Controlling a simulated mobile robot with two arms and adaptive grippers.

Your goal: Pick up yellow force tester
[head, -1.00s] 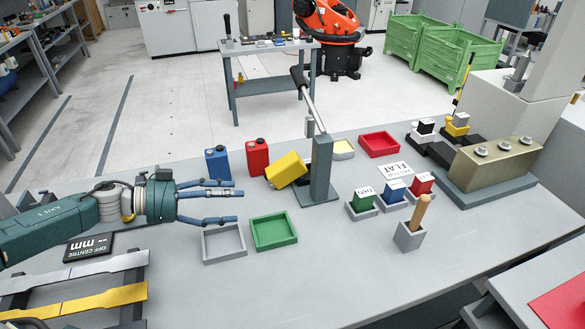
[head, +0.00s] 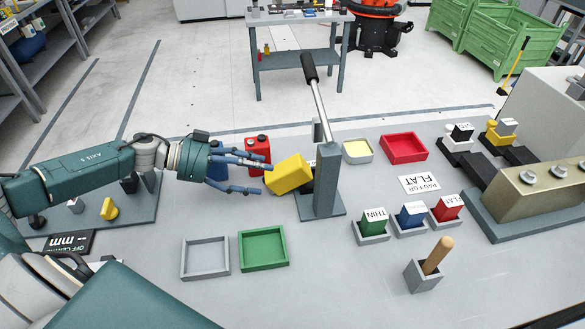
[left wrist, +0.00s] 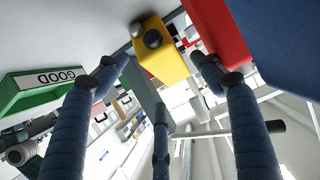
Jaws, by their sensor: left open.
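The yellow force tester (head: 289,174) is a yellow block that sits tilted beside the grey upright post of the lever stand (head: 327,180). In the left wrist view the yellow tester (left wrist: 165,62) shows dark round knobs and lies ahead, between the fingertips as pictured. My left gripper (head: 260,172) is open and empty, its fingers pointing right, with the tips just left of the yellow tester. It also shows open in the left wrist view (left wrist: 158,80). I cannot tell whether any finger touches the tester. My right gripper is not in view.
A green tray (head: 263,264) and a grey tray (head: 206,273) lie in front. The lever handle (head: 309,67) leans above the post.

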